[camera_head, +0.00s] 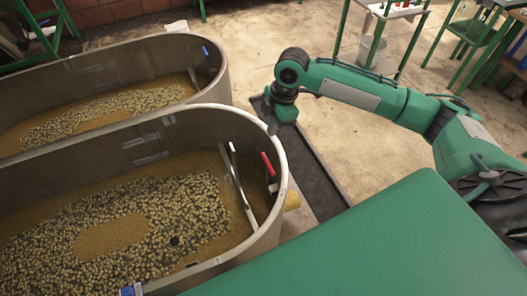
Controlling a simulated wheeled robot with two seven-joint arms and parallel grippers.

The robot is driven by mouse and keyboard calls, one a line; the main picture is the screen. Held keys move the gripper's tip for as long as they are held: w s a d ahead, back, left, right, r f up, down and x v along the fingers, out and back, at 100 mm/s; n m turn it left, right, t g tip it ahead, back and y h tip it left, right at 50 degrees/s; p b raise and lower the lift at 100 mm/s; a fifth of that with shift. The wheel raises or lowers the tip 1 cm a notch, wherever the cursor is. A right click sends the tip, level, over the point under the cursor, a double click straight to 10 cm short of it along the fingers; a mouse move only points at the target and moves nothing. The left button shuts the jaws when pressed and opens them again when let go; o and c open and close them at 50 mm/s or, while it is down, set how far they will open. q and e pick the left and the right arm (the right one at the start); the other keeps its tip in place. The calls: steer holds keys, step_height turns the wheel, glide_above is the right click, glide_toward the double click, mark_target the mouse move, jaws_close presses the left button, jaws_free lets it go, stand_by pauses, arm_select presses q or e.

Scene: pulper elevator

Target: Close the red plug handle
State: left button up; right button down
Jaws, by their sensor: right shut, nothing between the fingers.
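The red plug handle (268,164) is a short red bar, tilted, at the inner right end wall of the near tub (283,185). A pale diagonal bar (240,185) stands just left of it. My right arm comes in from the right and bends down beyond the near tub's far right rim. My right gripper (271,127) shows small and dark near that rim, above and apart from the red handle. It is shut with nothing in it; its fingertips are hard to make out. My left gripper is not in view.
Both tubs hold brownish water and many pale beans. The far tub (222,75) has a blue handle (205,51) at its right end. A green surface (390,240) fills the lower right. Green-framed stands (405,45) are at the back; concrete floor (265,30) lies between.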

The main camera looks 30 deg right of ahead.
steer(key=p, duration=0.2)
glide_toward(269, 169)
steer(key=f, duration=0.1)
steer(key=w+a+f, duration=0.1)
steer(key=f, duration=0.1)
steer(key=w+f, duration=0.1)
steer(key=f, duration=0.1)
steer(key=shift+w+a, duration=0.1)
steer(key=shift+a, duration=0.05)
steer(key=shift+f, duration=0.65)
steer(key=b+x, duration=0.1)
steer(key=x, duration=0.2)
steer(key=d+b+x, duration=0.1)
steer(key=x, duration=0.3)
steer(key=shift+d+f, duration=0.15)
steer(key=shift+d, duration=0.25)
steer(key=shift+s, duration=0.25)
steer(key=shift+f, duration=0.1)
